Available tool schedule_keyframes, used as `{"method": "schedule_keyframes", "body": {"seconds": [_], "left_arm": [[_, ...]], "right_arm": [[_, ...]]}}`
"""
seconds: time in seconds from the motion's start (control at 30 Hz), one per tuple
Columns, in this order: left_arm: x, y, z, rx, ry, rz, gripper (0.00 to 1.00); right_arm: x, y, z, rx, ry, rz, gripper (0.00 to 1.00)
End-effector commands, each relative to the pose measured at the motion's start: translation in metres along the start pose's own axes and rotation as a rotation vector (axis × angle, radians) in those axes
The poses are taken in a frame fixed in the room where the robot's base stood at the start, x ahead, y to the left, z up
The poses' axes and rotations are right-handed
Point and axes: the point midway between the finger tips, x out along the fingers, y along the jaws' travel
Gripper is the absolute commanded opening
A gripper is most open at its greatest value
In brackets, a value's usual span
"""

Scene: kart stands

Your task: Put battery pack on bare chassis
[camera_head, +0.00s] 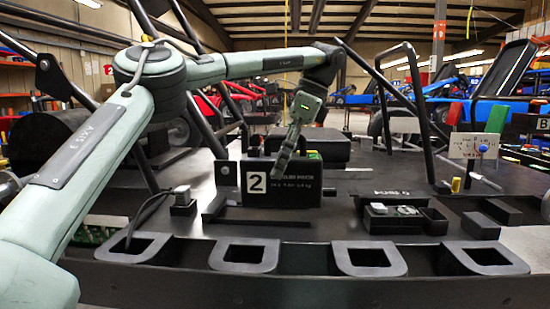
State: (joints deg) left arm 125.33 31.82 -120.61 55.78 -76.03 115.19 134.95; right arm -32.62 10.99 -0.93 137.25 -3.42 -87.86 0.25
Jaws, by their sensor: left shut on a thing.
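The battery pack (310,192) is a black box with a white "2" label and small printed text. It is upright over the middle of the black chassis deck (345,205), among low black brackets. Whether it rests on the deck or hangs just above it cannot be told. My left gripper (281,168) reaches down from above and is shut on the pack, with its fingers in front of the pack's face. My right gripper is not in view.
A black block (322,147) stands behind the pack. A small tray of parts (405,219) lies to the right. A connector with a cable (182,201) is on the left. Tall black tube frames rise on both sides. Several square-holed brackets (245,254) line the front edge.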

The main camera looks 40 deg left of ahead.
Motion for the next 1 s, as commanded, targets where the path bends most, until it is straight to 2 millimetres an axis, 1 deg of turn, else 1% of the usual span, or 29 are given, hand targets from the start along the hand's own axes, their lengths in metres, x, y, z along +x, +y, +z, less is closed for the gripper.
{"method": "schedule_keyframes", "body": {"seconds": [0.03, 0.1, 0.27, 0.47, 0.5, 0.63, 0.9, 1.0], "left_arm": [[0.006, 0.0, -0.002, -0.001, 0.002, 0.0, 0.01], [0.016, 0.0, -0.005, -0.001, 0.002, -0.001, 0.01], [0.028, 0.0, -0.011, -0.002, 0.001, -0.003, 0.01], [0.028, 0.0, -0.011, -0.002, 0.002, -0.003, 0.01], [0.031, 0.0, -0.012, -0.001, 0.0, 0.001, 0.65], [0.031, 0.0, -0.012, 0.0, 0.0, 0.0, 0.81], [0.031, 0.0, -0.012, 0.0, 0.0, 0.0, 0.82], [0.027, 0.0, -0.012, 0.0, 0.0, -0.001, 0.82]], "right_arm": [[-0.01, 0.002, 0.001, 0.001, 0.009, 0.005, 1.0], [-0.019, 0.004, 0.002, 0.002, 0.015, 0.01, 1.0], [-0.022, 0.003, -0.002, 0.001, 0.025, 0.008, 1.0], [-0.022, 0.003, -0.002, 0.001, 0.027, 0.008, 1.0], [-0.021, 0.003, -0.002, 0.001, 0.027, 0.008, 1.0], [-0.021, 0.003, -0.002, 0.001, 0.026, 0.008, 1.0], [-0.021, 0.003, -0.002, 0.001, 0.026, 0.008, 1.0], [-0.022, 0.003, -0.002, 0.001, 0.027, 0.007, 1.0]]}}
